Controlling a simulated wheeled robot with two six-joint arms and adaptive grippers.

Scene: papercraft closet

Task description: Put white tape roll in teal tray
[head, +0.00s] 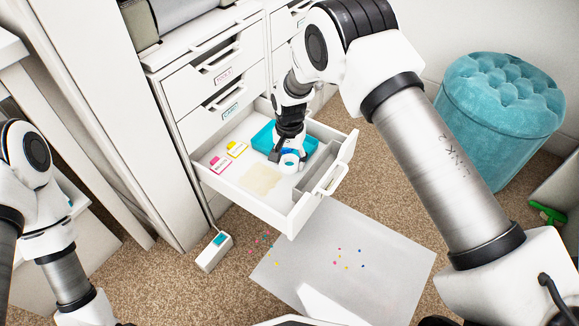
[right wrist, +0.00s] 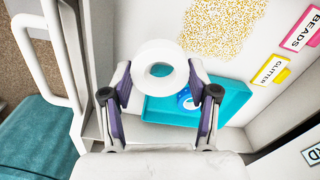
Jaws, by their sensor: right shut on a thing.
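The white tape roll (right wrist: 160,52) is between the fingers of my right gripper (right wrist: 160,88), which is shut on it. In the head view my right gripper (head: 287,153) points down into the open drawer, with the roll (head: 289,166) at its tips. The teal tray (right wrist: 237,98) lies in the drawer; it also shows in the head view (head: 262,138), partly hidden by my arm. The roll appears above the tray's near edge, overlapping it only partly. A blue roll (right wrist: 183,97) lies inside the tray. My left gripper is out of view.
The open drawer (head: 240,200) also holds pink (head: 219,163) and yellow (head: 236,149) labels, a glitter patch (head: 261,179) and a grey divided strip (head: 318,177) at right. A teal stool (head: 500,110) stands at right. A white sheet (head: 345,255) with beads lies on the carpet.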

